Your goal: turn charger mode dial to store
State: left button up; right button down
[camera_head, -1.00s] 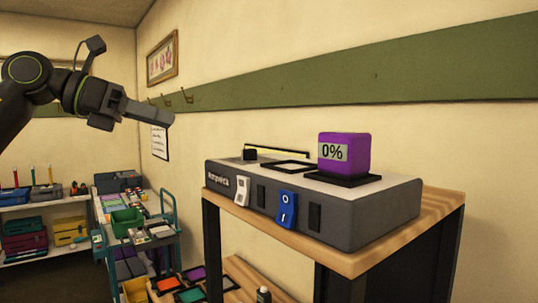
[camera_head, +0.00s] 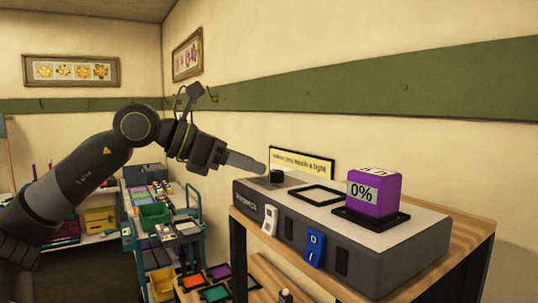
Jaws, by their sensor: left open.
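The charger (camera_head: 330,240) is a dark grey box with a light top, standing on a wooden-topped stand. A small black dial (camera_head: 277,177) sits on a grey patch at the left end of its top. Its mode marking is too small to read. My left gripper (camera_head: 262,168) is open and empty, seen side-on. Its fingertips are just left of and slightly above the dial in the picture; I cannot tell whether they touch it. My right gripper is out of view.
A white switch (camera_head: 270,219) and a blue switch (camera_head: 314,248) are on the charger's front. A yellow sign (camera_head: 302,162) stands behind it. An empty black frame (camera_head: 317,195) lies on top. A cart with trays (camera_head: 170,220) is at lower left.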

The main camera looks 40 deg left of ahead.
aim_at(272, 171)
pick_arm(q)
jog(key=p+x, duration=0.2)
jog(key=x, duration=0.1)
jog(key=shift+r, duration=0.1)
jog(key=shift+p+x, duration=0.65)
jog(key=shift+x, duration=0.45)
jog(key=c, duration=1)
